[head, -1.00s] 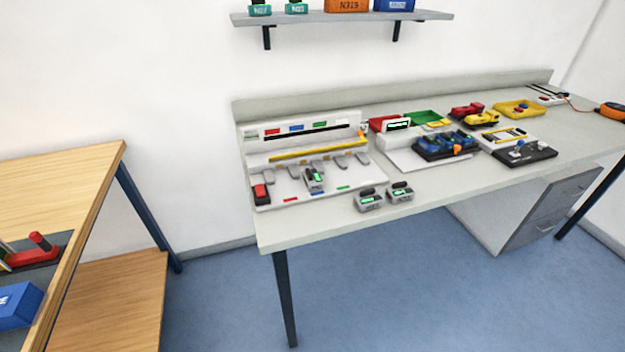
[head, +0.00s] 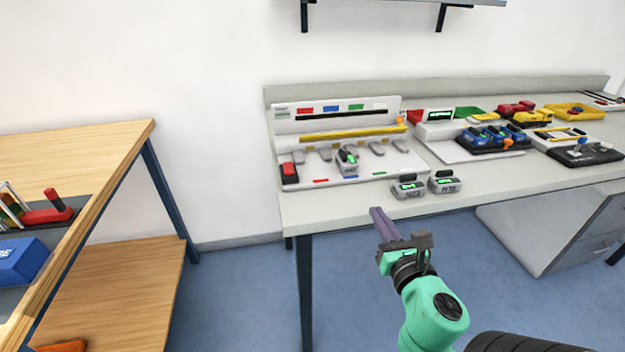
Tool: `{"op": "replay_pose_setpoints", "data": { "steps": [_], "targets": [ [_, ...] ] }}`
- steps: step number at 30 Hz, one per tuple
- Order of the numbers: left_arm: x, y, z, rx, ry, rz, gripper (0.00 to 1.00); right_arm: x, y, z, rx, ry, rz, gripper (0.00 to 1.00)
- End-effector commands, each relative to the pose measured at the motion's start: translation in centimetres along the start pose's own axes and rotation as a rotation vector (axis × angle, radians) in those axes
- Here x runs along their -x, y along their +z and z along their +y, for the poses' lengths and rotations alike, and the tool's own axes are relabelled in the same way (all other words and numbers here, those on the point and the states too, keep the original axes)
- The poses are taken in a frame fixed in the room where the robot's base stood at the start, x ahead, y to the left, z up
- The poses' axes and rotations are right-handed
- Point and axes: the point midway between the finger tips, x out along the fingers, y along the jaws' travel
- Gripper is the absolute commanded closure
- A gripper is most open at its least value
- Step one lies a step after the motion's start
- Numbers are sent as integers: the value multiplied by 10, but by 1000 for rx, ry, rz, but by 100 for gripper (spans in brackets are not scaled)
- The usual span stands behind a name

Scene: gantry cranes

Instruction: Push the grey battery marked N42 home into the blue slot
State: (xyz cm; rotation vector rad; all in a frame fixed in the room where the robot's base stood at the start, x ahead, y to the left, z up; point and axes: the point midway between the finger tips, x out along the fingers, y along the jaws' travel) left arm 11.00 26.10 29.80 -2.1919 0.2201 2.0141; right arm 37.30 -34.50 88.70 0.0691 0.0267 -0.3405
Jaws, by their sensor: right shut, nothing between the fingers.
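A white charging station (head: 341,109) stands at the left end of the bench, with a row of grey slots along its bed. A grey battery (head: 347,161) with a green display sits at a slot in line with the blue front mark (head: 351,177). Its marking is too small to read, and I cannot tell how deep it sits. My left gripper is not in view.
Two more grey batteries (head: 408,187) (head: 446,182) stand near the bench's front edge, right of the station. Blue units on a black tray (head: 490,137) lie farther right. A wooden table (head: 75,165) stands left.

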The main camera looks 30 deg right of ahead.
Motion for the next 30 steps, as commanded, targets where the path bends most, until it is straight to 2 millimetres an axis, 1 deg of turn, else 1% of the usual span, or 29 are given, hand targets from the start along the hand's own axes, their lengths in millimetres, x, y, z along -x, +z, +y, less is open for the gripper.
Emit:
{"op": "replay_pose_setpoints", "data": {
  "steps": [1,3,5,7,9,13,21,25,27,30],
  "targets": [
    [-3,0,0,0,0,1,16,3,10,2,43,3,-25,100],
    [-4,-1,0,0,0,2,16,3,18,4,71,5,-42,100],
    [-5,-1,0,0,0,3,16,-1,18,5,72,7,-46,100],
    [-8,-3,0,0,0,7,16,-9,19,5,69,10,-49,100],
    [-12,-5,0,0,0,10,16,-21,18,6,72,12,-46,100],
    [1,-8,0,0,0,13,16,-50,25,5,69,6,-44,100],
    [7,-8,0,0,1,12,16,-108,24,5,64,4,-42,100],
    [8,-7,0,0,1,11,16,-127,23,4,64,3,-39,100],
    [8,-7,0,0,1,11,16,-133,23,5,65,4,-39,100],
    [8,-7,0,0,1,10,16,-136,23,5,65,5,-38,100]
  ]
}}
